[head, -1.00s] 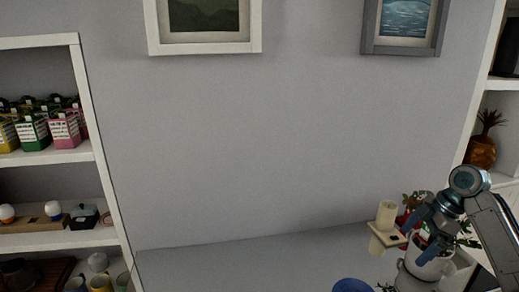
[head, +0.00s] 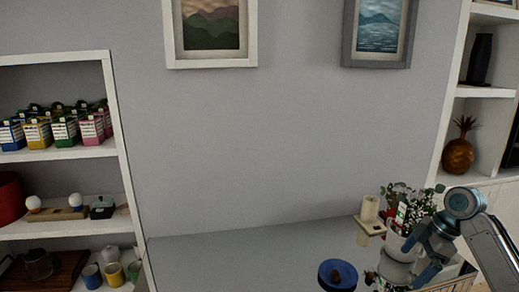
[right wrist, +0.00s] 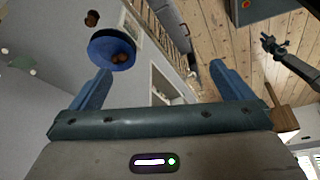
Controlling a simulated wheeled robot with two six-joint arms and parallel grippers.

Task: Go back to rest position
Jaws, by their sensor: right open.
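My right gripper (head: 419,256) comes in from the lower right in the head view. Its blue fingers are spread, and it stands in front of the potted plant and a pale round body near the counter. In the right wrist view the open fingers (right wrist: 160,72) show with nothing between them. A dark arm with a claw-like end (right wrist: 270,45), which looks like my left one, shows at the upper right of that view; its jaw state is unclear. No left gripper shows in the head view.
A blue bowl (head: 338,273) stands on the grey counter (head: 235,250) and also shows in the right wrist view (right wrist: 112,47). A candle (head: 370,208) and a plant (head: 412,203) are near my right gripper. Shelves (head: 60,155) stand left; a pineapple ornament (head: 458,155) sits right.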

